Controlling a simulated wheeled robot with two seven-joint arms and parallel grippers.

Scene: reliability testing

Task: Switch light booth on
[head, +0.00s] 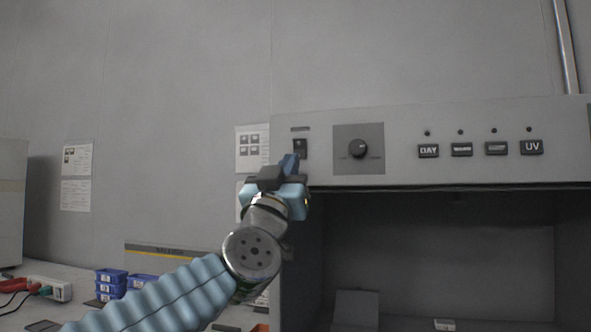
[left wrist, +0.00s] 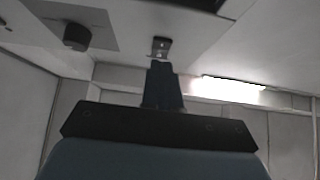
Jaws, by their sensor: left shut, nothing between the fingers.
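The light booth (head: 430,188) is a grey box with a control panel along its top front. A dark rocker switch (head: 300,147) sits at the panel's left end, and it also shows in the left wrist view (left wrist: 161,46). My left gripper (head: 290,162) is shut and empty, with its fingertips just below the switch. In the left wrist view the shut fingers (left wrist: 161,68) point at the switch's near end; I cannot tell whether they touch it. The booth's inside is dark. My right gripper is not in view.
A round knob (head: 358,148) and several labelled buttons (head: 462,149) lie right of the switch. Blue bins (head: 111,283) and a white power strip with plugs (head: 48,288) stand on the bench at lower left. Papers (head: 76,178) hang on the wall.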

